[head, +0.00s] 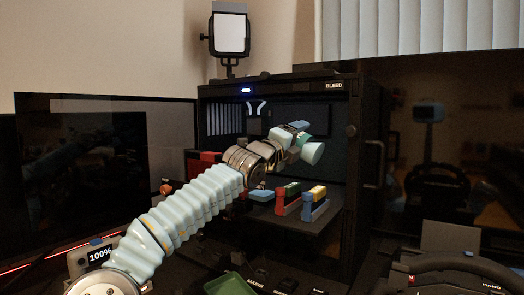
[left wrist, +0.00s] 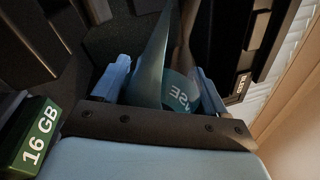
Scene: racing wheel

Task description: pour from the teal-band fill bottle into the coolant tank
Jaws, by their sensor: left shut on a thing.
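My left gripper (head: 301,138) reaches into the open front of the dark case. It is shut on a pale teal piece (head: 312,153), which looks like the fill bottle and is tilted. In the left wrist view the teal bottle (left wrist: 181,92) lies between the blue fingers of my left gripper (left wrist: 160,84). Part of a word shows on its band, upside down. The coolant tank cannot be made out for sure; a dark fitting with two pale prongs (head: 256,107) is at the back of the case. No liquid can be seen. My right gripper is out of view.
The case (head: 270,87) has a "BLEED" label and side posts close around my arm. A green "16 GB" block (left wrist: 38,135) is near the wrist. A steering wheel (head: 450,272) is at lower right.

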